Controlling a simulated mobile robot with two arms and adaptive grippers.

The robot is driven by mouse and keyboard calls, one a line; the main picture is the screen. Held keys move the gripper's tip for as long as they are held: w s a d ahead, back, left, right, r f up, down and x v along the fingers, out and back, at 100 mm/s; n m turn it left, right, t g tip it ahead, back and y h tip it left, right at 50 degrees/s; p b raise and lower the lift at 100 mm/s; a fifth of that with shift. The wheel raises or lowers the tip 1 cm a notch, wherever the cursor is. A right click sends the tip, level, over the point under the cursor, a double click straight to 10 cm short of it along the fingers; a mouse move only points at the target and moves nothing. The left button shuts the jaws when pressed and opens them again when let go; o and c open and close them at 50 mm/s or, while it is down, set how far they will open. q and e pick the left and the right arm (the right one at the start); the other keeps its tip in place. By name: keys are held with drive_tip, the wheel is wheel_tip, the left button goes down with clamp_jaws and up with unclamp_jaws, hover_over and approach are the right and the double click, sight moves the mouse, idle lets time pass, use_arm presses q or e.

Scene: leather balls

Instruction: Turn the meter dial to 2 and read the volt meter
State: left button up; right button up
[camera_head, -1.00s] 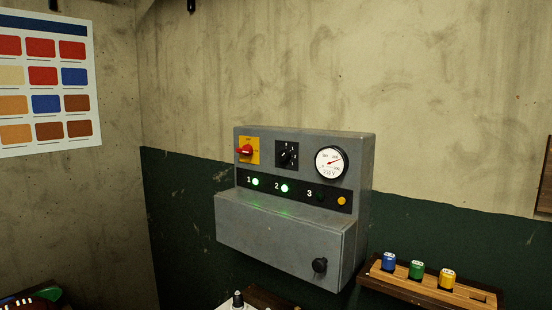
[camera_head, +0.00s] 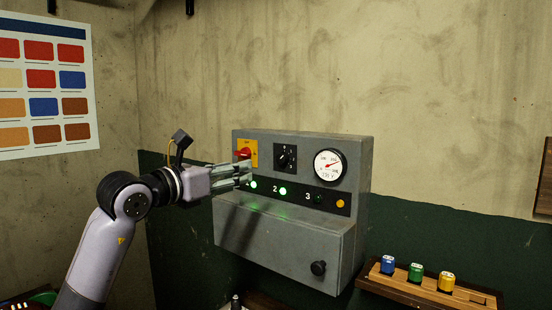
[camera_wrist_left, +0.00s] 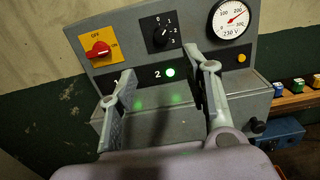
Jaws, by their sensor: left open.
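The meter dial (camera_head: 286,157) is a black knob on a black plate marked 0 to 3; it also shows in the left wrist view (camera_wrist_left: 160,37). I cannot tell surely which number it points to. The round white volt meter (camera_head: 328,166) is right of it; its needle points up and right. In the left wrist view the meter (camera_wrist_left: 231,20) carries the text "230 V". My left gripper (camera_head: 249,174) is open and empty in front of the panel's left part, left of and below the dial and apart from it. My right gripper is not in view.
A red switch (camera_head: 243,153) on a yellow plate is close to my left fingers. Lamps 1 and 2 (camera_head: 283,191) glow green; lamp 3 (camera_head: 318,199) is dark. The grey box (camera_head: 280,235) juts out below. A wooden rack (camera_head: 425,288) with coloured pieces stands right.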

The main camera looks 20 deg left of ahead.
sight(280, 159)
use_arm(q)
drive_tip(key=p+x, duration=0.6)
drive_tip(key=x, duration=0.9)
drive_tip(key=shift+d, duration=0.1)
drive_tip(key=shift+w+d, duration=0.15)
drive_tip(key=shift+w, duration=0.3)
drive_tip(key=shift+c, duration=0.5)
drive_tip(key=shift+f, duration=0.1)
clamp_jaws()
